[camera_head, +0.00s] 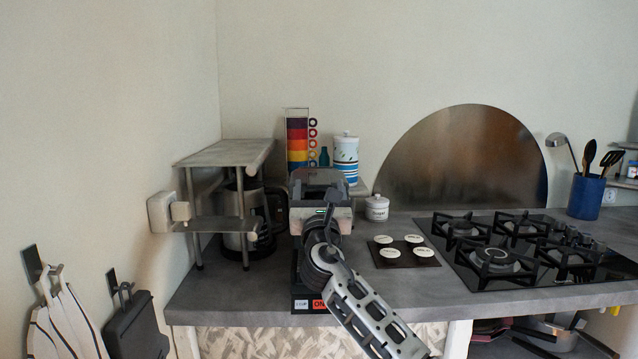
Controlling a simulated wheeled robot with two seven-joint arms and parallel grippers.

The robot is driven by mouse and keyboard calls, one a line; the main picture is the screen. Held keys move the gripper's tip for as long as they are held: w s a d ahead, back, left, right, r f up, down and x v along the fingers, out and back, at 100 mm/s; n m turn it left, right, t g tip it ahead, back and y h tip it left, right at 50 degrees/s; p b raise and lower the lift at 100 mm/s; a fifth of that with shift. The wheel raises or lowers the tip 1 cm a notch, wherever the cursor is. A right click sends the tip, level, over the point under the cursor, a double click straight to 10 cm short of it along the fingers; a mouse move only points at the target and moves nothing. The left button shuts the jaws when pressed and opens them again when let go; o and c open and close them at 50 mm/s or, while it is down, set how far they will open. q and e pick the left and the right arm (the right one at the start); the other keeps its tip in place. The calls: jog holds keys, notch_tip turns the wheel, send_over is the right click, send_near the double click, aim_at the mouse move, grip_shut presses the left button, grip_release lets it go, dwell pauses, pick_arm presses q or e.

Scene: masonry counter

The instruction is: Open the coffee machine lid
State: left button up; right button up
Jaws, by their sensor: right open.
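The coffee machine (298,275) stands on the grey counter, left of the stove. My right arm comes in from the lower right and covers much of the machine's front. My left gripper is not in view.
A small metal shelf (225,153) with a kettle (238,240) stands left of the machine. Behind are stacked colourful cups (297,140) and a striped canister (345,160). A sugar jar (377,207), a dark tray (402,258) of pale discs and the stove (520,285) are right.

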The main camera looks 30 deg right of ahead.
jog(key=shift+x, duration=0.9)
jog(key=shift+c, duration=0.3)
